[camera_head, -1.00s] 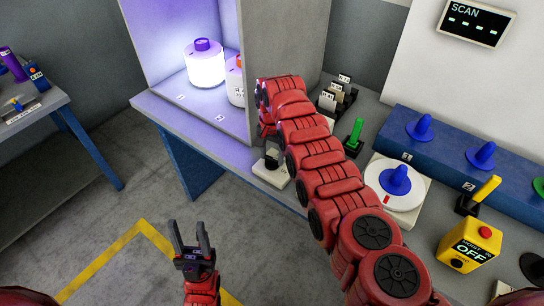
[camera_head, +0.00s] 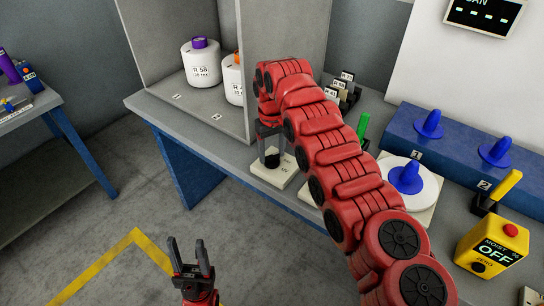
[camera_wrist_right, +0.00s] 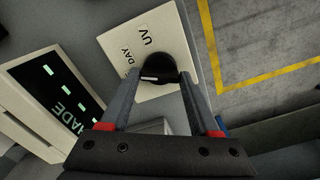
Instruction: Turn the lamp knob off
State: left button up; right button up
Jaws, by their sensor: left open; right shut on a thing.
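The lamp knob (camera_wrist_right: 157,68) is black with a white pointer mark, on a cream plate (camera_wrist_right: 152,32) labelled UV and DAY. My right gripper (camera_wrist_right: 161,80) is shut on the knob, one finger on each side. In the head view the knob (camera_head: 272,158) sits at the bench's front edge, with my right arm coming over from the right. My left gripper (camera_head: 189,250) is open and empty above the floor. The booth (camera_head: 172,45) has no purple glow.
Two white bobbins (camera_head: 202,70) stand in the booth. A dark display (camera_wrist_right: 60,90) reading SHADE is left of the knob in the wrist view. A blue rail (camera_head: 465,150) with blue cones and a yellow MOIST box (camera_head: 491,246) stand right of my arm.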

jog(key=n, duration=0.2)
jog(key=shift+n, duration=1.9)
jog(key=o, duration=1.4)
jog(key=shift+c, duration=0.2)
